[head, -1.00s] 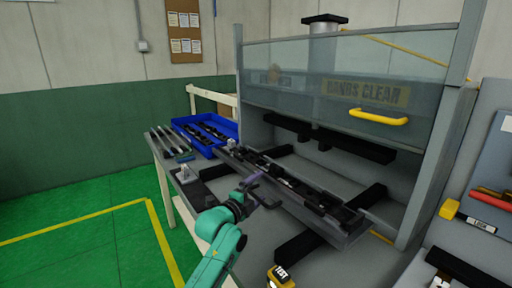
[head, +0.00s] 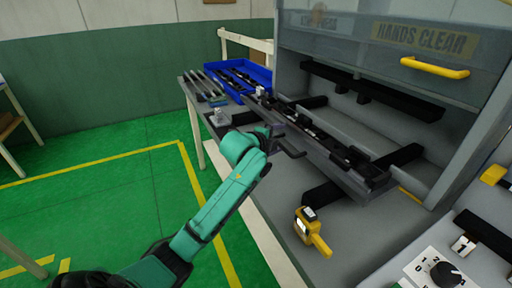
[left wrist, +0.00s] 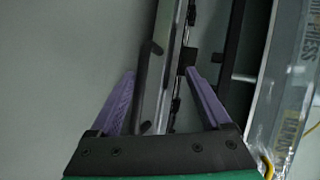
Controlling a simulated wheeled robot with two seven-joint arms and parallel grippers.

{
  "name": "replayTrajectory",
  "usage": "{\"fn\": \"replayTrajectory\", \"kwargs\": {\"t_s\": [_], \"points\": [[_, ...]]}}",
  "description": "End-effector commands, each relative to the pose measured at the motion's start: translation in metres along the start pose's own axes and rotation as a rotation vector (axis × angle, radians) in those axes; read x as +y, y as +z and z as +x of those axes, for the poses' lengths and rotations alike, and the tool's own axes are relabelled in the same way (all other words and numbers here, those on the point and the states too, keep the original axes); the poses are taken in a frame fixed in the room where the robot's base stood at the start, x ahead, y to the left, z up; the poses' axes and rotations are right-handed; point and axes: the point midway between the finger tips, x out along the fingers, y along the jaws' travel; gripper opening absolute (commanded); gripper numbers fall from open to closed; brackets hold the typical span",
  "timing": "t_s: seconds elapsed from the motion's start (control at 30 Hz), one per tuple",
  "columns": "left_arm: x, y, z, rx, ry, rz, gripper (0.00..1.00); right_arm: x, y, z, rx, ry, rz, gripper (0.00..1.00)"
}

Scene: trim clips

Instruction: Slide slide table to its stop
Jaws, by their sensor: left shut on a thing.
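The slide table (head: 335,168) is a long grey tray carrying a dark trim strip with small clips. It lies on black rails in front of the open bay of a grey press. My left gripper (head: 284,141) is at the near side of the slide table, left of its middle. In the left wrist view its purple fingers (left wrist: 160,74) stand on both sides of the table's long grey edge (left wrist: 154,90), and it is shut on the table. The exact contact is hard to see. My right gripper is not in view.
The press has a clear guard marked HANDS CLEAR with a yellow handle (head: 435,68). A yellow hand tool (head: 311,232) lies on the bench right of my arm. A blue bin (head: 238,76) and several strips (head: 207,88) are at the left. A dial panel (head: 443,270) is lower right.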

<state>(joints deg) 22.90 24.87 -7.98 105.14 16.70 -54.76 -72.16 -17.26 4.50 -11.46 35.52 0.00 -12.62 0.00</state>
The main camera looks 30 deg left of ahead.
Motion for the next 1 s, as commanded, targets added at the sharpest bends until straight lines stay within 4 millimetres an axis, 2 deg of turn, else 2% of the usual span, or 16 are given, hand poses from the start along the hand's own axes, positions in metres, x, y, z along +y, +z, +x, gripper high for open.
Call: {"fn": "replayTrajectory", "kwargs": {"t_s": [0.03,1.0], "points": [[-0.012,-0.001,-0.008,0.004,-0.033,0.002,0.47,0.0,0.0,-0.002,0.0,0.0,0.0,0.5],[0.042,0.007,-0.077,0.008,-0.012,0.001,0.47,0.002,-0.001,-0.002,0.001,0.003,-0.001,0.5]]}}
